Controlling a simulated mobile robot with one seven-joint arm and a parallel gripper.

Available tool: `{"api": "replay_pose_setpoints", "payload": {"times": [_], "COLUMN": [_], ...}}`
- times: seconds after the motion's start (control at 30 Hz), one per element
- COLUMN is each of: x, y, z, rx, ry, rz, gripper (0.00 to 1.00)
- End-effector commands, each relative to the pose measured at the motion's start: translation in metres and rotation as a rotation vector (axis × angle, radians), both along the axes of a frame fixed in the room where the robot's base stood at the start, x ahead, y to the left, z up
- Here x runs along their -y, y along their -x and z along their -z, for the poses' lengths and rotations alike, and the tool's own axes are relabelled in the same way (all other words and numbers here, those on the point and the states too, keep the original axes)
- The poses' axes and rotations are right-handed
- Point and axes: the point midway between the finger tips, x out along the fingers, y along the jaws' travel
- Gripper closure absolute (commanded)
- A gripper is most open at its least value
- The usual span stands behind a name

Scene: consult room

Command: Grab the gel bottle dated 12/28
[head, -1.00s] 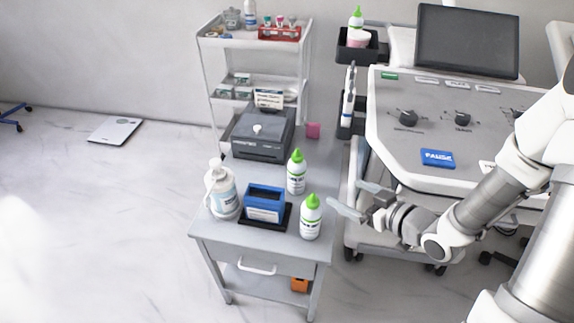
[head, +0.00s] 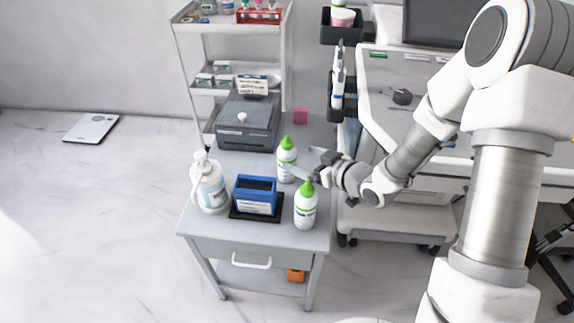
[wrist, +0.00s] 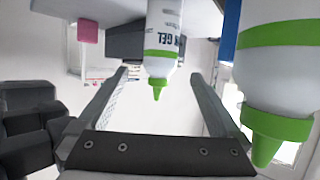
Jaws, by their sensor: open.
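Two white gel bottles with green caps stand upright on the grey cart. The back bottle (head: 286,166) is just ahead of my gripper (head: 303,162); the front bottle (head: 305,208) stands nearer the cart's front right corner. The wrist view is upside down. There, the back bottle (wrist: 162,40), with "GEL" on its label, lies in line between the spread fingers (wrist: 160,76), beyond their tips. The front bottle (wrist: 278,75) is large and close beside the right finger. My gripper is open and empty. No date is readable on either bottle.
The cart (head: 205,232) also holds a pump bottle (head: 211,188), a blue box on a black tray (head: 256,195) and a dark grey device (head: 247,122). A pink block (head: 301,116) sits behind. The ultrasound console (head: 385,120) is to the right.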

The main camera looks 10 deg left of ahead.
Motion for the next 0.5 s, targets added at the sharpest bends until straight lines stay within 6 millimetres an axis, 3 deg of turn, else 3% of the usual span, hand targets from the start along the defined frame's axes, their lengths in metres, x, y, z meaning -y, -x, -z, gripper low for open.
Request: {"api": "replay_pose_setpoints", "payload": {"times": [0.27, 0.5], "x": [-0.016, -0.044], "y": [-0.012, -0.034], "z": [0.010, 0.025], "rx": [0.000, 0.000], "ry": [-0.001, -0.002], "rz": [-0.002, -0.001], "gripper": [0.00, 0.00]}}
